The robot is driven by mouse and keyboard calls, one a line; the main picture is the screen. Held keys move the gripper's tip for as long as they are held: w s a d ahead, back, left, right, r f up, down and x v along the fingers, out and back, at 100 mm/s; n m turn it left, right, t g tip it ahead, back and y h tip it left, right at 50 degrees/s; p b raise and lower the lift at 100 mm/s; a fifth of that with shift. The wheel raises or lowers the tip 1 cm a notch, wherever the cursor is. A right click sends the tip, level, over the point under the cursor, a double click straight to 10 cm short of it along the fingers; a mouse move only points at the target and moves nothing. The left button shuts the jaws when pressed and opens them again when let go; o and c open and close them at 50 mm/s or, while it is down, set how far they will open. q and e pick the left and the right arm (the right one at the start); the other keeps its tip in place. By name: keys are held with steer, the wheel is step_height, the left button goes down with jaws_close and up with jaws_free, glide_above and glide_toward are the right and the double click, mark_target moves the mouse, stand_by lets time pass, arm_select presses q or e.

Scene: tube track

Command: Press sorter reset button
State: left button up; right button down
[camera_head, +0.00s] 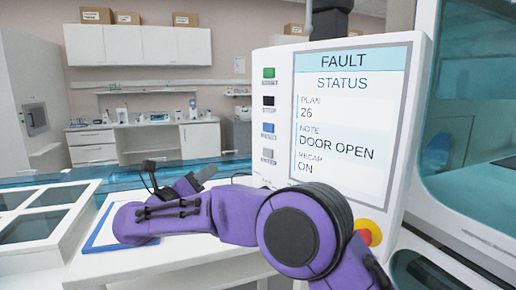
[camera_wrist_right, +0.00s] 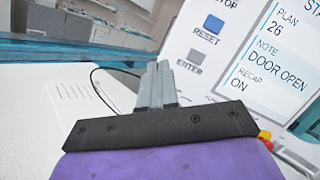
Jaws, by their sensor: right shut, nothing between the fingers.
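The sorter's control panel (camera_head: 281,100) stands upright at the right, with a screen (camera_head: 350,115) reading FAULT, STATUS, DOOR OPEN. A column of buttons runs down its left side: green (camera_head: 269,72), black (camera_head: 268,101), blue RESET (camera_head: 268,127) and grey ENTER (camera_head: 268,153). In the right wrist view the blue RESET button (camera_wrist_right: 213,23) is above and right of my fingertips, and the ENTER button (camera_wrist_right: 195,58) is nearer them. My right gripper (camera_head: 206,172) is shut and empty, left of and below RESET, apart from the panel. My left gripper is out of view.
A red emergency button (camera_head: 366,236) on yellow sits low on the panel, near my right arm. A white tray (camera_head: 50,222) with windows is at the left, beside a blue-edged sheet (camera_head: 97,240). A dark cable (camera_wrist_right: 97,88) curves behind my fingers.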

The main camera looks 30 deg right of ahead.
steer(key=s+r+m+g+y, duration=0.2)
steer(key=s+r+m+g, duration=0.35)
steer(key=r+m, duration=0.4)
steer(key=t+p, duration=0.1)
steer(key=p, duration=0.4)
glide_toward(267, 129)
steer(key=x, duration=0.6)
steer(key=shift+d+r, duration=0.1)
steer(key=shift+d, duration=0.25)
steer(key=shift+w+d, duration=0.1)
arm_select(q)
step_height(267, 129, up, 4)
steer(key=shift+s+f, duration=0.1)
